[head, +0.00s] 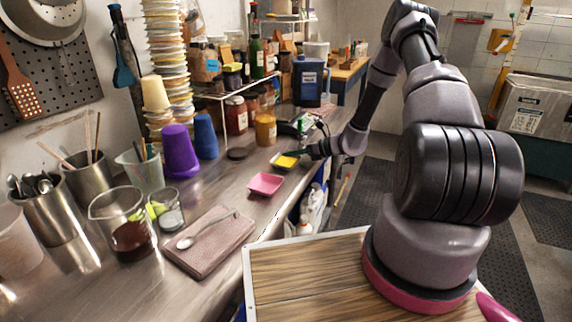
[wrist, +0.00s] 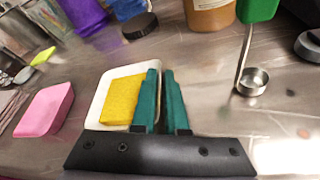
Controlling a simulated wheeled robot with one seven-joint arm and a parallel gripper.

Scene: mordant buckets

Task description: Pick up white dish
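The white dish (head: 275,163) sits on the metal counter with a yellow sponge-like block (head: 286,161) in it. In the wrist view, the white dish (wrist: 97,112) is left of centre, with the yellow block (wrist: 121,100) filling much of it. My gripper (head: 316,152) is at the dish's right side in the head view. In the wrist view, the teal fingers of my gripper (wrist: 161,75) are close together at the dish's right wall, the left finger over the dish and the right one outside. They look shut on that wall, which they partly hide.
A pink dish (head: 266,184) lies nearer on the counter, left of the white dish in the wrist view. A dark round lid (wrist: 140,26) and an amber jar (head: 266,130) stand behind. Bare counter lies between.

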